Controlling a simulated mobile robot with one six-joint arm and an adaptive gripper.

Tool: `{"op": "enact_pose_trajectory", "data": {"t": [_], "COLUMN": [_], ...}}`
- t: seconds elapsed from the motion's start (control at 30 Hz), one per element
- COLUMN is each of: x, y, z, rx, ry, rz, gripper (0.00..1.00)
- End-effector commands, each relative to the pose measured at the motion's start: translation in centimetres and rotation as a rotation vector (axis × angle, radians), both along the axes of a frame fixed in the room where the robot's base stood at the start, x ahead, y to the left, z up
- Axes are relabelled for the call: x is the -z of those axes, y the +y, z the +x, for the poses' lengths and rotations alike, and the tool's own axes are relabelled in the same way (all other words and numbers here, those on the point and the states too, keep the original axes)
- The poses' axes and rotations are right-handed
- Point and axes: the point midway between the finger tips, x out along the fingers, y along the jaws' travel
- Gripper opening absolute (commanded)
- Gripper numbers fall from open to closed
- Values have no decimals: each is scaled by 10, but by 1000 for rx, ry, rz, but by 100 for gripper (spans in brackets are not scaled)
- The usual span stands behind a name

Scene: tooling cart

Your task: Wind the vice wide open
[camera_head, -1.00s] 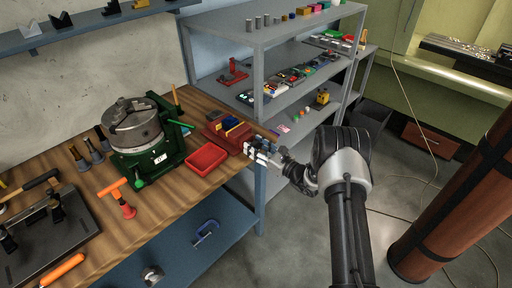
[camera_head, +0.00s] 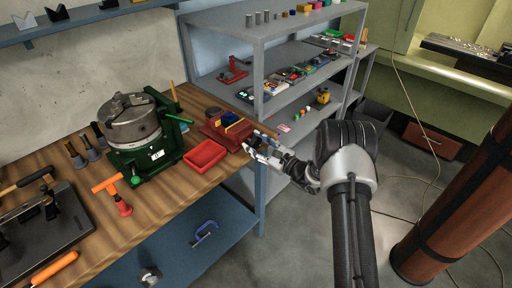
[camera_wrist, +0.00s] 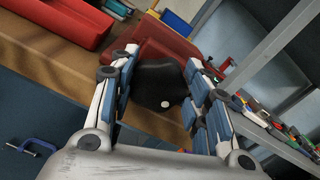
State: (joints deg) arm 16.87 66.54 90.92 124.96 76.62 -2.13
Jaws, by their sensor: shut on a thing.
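The red vice (camera_head: 218,126) sits at the right end of the wooden bench, with a blue and a yellow piece (camera_head: 232,119) at its top. In the wrist view its red body (camera_wrist: 150,36) lies beyond my fingers. A black rounded handle knob (camera_wrist: 160,82) with a white dot faces the wrist camera. My gripper (camera_head: 263,146) is at the bench's right edge, at the vice's near end. In the wrist view my gripper (camera_wrist: 160,95) has one finger on each side of the knob and is shut on it. The jaw gap is hard to see.
A red tray (camera_head: 205,156) lies left of the vice. A green-based chuck (camera_head: 140,140) and an orange-handled tool (camera_head: 118,195) stand further left. A grey shelf (camera_head: 262,75) rises behind the bench end.

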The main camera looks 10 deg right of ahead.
Motion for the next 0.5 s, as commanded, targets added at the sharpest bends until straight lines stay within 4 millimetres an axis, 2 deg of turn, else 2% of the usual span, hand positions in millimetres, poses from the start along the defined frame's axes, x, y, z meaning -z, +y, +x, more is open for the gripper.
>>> {"op": "enact_pose_trajectory", "data": {"t": [0.5], "x": [-1], "y": [1], "z": [0], "rx": [0], "ry": [-84], "rz": [-114], "gripper": [20]}}
